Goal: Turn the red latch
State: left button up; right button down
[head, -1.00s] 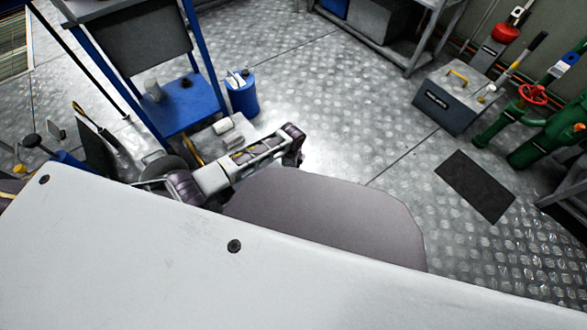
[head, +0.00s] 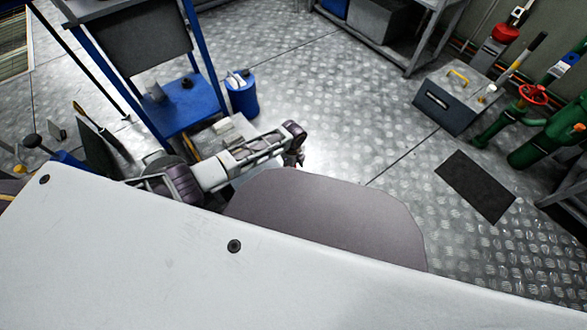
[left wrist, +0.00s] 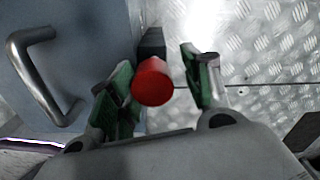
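The red latch (left wrist: 153,83) shows in the left wrist view as a round red end, with a dark block (left wrist: 152,42) just behind it. My left gripper (left wrist: 158,78) is open, with its green-padded fingers on either side of the red end. A gap shows at the right finger; at the left finger I cannot tell whether it touches. In the head view only a small part of my left gripper (head: 298,158) shows past the arm, and the red latch is hidden there. My right gripper is in neither view.
A blue-grey panel with a metal handle (left wrist: 38,75) is left of the latch. In the head view, a blue-framed cart (head: 185,105) and a blue canister (head: 241,92) stand near my left arm. A grey toolbox (head: 455,100) stands at right. The middle floor is clear.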

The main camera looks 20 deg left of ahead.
pick_arm(q)
jog(key=shift+s+a+f, duration=0.15)
jog(key=shift+s+f, duration=0.05)
jog(key=shift+s, duration=0.05)
